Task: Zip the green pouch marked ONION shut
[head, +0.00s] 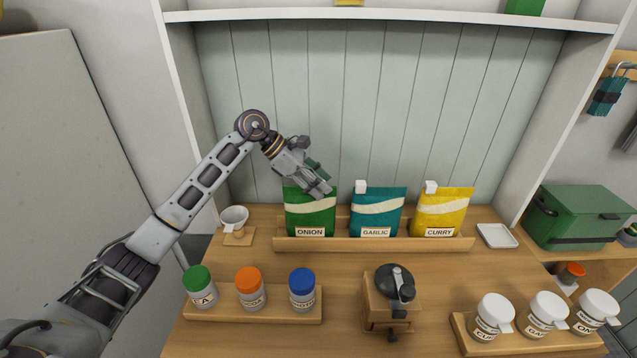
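The green pouch marked ONION (310,219) stands upright at the left end of a wooden rack (374,244), with its label facing me. My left gripper (320,187) is at the pouch's top edge, with its fingers pointing down and to the right. The fingers cover much of that edge, so no slider shows on this pouch. I cannot tell whether the fingers are shut on anything. My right gripper is not in view.
A teal GARLIC pouch (376,216) and a yellow CURRY pouch (443,214) stand to the right, each with a white slider at its top left. A white cup (234,217) stands left of the rack. Jars and a grinder (393,300) stand in front.

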